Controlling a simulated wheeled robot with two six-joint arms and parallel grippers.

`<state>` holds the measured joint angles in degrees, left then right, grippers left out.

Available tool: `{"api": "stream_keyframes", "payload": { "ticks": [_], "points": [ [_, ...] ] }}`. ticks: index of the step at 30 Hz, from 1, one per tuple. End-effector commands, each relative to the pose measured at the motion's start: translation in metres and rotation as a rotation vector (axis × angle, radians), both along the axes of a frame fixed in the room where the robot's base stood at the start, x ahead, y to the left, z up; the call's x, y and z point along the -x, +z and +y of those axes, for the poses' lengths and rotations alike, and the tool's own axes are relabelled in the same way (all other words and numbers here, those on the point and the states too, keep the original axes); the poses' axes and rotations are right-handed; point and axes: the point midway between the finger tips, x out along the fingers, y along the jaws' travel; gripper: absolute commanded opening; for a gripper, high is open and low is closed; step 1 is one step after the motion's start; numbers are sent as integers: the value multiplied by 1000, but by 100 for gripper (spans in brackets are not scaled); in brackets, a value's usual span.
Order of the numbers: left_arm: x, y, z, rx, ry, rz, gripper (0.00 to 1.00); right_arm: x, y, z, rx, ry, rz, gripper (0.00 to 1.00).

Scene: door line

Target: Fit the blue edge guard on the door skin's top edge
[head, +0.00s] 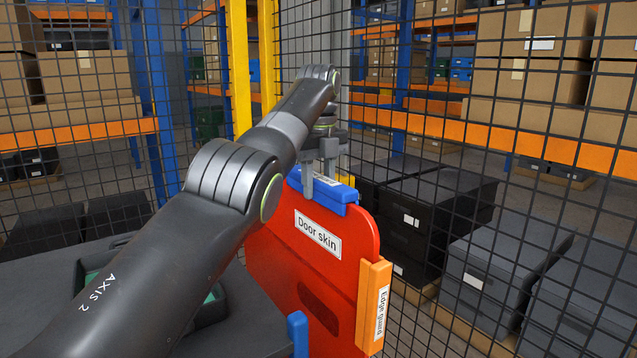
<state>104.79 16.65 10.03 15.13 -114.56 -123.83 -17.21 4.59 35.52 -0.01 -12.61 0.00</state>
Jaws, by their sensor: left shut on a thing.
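The red door skin (318,262) stands upright, with a white "Door skin" label on its face. The blue edge guard (335,203) is at its top edge and overlaps the top of the red panel in this view. I cannot tell whether it is fully seated. My left gripper (319,176) points down from above and is shut on the blue edge guard. My left arm hides the left part of the door skin and perhaps part of the guard. My right gripper is not in view.
An orange edge guard (374,305) sits along the door skin's right edge. A small blue upright piece (298,333) stands at its lower front. A dark table (52,272) lies at the lower left. A black mesh fence stands behind, with dark crates (495,262) beyond.

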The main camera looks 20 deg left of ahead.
Motion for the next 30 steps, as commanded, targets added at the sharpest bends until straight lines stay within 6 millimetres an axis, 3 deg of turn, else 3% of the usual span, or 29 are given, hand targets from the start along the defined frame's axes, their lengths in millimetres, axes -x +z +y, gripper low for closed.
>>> {"api": "stream_keyframes", "payload": {
  "ticks": [11, 12, 17, 30],
  "points": [
    [0, -1, 0, 0, 0, 1, 7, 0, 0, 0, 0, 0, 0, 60],
    [0, -1, 0, 0, 0, 1, 39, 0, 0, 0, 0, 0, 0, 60],
    [0, -1, 0, 0, 0, 1, 60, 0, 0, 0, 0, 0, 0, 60],
    [0, 9, -3, 0, 1, 0, 60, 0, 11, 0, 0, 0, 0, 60]
  ]
}}
